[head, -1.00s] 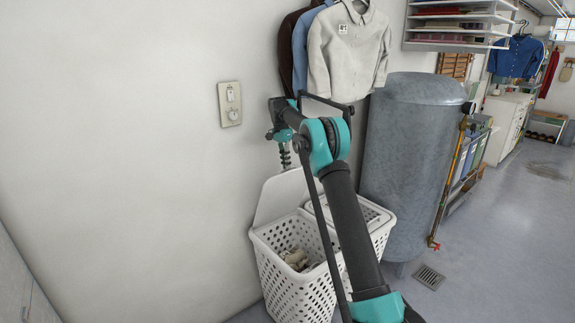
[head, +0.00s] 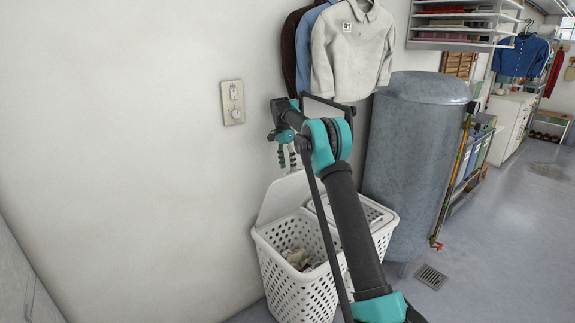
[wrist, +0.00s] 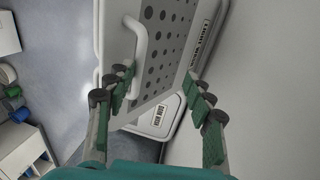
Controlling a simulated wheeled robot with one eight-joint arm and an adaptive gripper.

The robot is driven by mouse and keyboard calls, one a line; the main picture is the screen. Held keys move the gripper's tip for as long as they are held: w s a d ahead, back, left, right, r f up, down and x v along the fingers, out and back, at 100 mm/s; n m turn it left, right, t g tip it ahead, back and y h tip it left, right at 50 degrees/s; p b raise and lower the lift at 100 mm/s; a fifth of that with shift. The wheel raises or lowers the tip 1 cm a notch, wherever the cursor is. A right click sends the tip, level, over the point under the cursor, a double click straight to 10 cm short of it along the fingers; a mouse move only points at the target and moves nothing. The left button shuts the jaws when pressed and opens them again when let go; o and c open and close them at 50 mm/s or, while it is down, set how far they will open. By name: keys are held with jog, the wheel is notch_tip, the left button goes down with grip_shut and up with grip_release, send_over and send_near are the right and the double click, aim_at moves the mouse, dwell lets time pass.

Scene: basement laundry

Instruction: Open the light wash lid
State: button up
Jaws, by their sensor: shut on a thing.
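The white hamper (head: 290,290) stands against the wall with cloth in its open left compartment. The light wash lid (head: 288,199) is raised and leans back toward the wall. The light wash label (wrist: 204,38) shows in the wrist view. The dark wash lid (head: 366,212) is down over the right compartment. My gripper (head: 288,165) is at the raised lid's upper edge; in the wrist view my gripper (wrist: 160,82) has its fingertips apart, shut on the lid, though the contact itself is hard to see. The dark wash label (wrist: 165,111) shows between the fingers.
A grey tank (head: 410,165) stands close to the hamper's right. Shirts (head: 350,50) hang above, behind my arm. A switch plate (head: 232,102) is on the wall at left. The floor at right is clear around a drain (head: 430,277).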

jog(key=shift+a+f, duration=0.15)
jog(key=shift+a, duration=0.05)
notch_tip(320, 180, up, 8)
jog(key=w, duration=0.1)
jog(key=shift+a+f, duration=0.2)
jog(key=shift+a, duration=0.05)
jog(key=shift+w, duration=0.1)
